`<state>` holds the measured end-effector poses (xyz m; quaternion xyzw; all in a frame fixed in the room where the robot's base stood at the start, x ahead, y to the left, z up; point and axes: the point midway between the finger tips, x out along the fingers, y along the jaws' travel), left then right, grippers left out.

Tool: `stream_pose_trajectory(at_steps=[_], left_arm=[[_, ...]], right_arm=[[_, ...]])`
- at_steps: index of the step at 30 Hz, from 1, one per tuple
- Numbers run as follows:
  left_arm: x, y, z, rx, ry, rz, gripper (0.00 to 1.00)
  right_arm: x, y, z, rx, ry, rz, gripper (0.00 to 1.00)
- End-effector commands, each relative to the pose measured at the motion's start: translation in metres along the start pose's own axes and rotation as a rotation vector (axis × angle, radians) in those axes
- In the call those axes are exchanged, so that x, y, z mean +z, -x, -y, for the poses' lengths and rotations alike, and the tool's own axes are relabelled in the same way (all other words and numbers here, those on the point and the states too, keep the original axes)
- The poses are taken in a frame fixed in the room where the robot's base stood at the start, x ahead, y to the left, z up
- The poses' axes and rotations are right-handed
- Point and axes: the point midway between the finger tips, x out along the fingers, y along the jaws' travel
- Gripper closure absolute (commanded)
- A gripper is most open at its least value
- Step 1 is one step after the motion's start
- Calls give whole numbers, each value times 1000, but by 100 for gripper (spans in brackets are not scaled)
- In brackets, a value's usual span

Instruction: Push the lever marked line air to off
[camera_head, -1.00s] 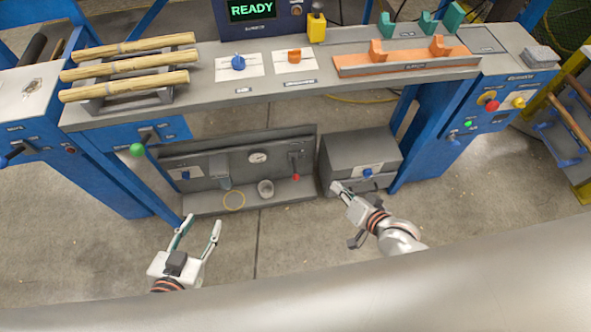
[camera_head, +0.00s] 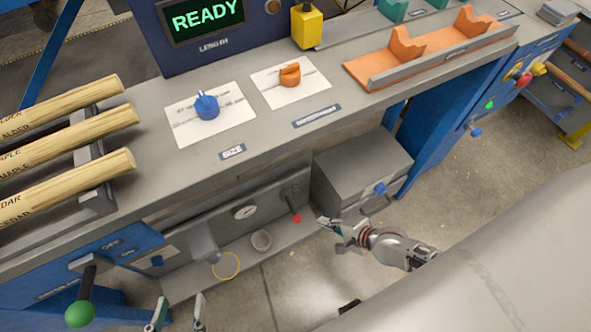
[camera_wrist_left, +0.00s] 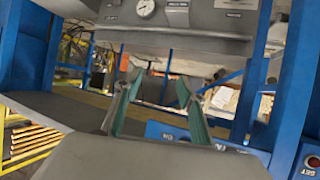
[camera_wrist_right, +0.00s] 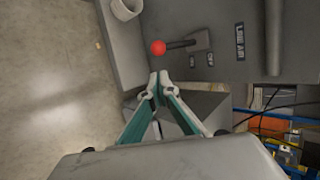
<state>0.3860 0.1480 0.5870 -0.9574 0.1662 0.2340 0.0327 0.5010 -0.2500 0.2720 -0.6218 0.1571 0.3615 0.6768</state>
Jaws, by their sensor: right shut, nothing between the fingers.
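The line air lever is a dark rod with a red ball knob (camera_head: 297,218) on the grey lower panel under the bench. In the head view it hangs down with the knob at its lower end. The right wrist view shows the knob (camera_wrist_right: 158,47), the rod and a "LINE AIR" plate (camera_wrist_right: 240,42), with two small labels beside the pivot. My right gripper (camera_head: 324,224) is shut and empty, just right of the knob; the right wrist view shows a gap between its fingertips (camera_wrist_right: 157,84) and the knob. My left gripper (camera_head: 179,310) is open and empty at the bottom edge.
The bench top (camera_head: 250,140) overhangs the panel. A green-knobbed lever (camera_head: 80,314) is at left.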

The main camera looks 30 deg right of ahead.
Motion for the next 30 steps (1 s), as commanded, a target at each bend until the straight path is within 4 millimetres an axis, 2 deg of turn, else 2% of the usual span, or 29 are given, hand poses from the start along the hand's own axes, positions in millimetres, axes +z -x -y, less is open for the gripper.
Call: stream_pose_trajectory(at_steps=[12, 16, 26, 30], left_arm=[[-1, 0, 0, 1, 2, -2, 60], [0, -1, -2, 3, 11, -3, 60], [-1, -6, -18, 31, 122, -30, 60], [0, -8, -36, 56, 245, -49, 60]], right_arm=[[-2, -2, -1, 1, -13, -1, 100], [-2, -9, -3, 3, -13, -1, 100], [-1, -58, -12, 13, -15, -1, 100], [-1, -78, -11, 12, -15, 0, 100]])
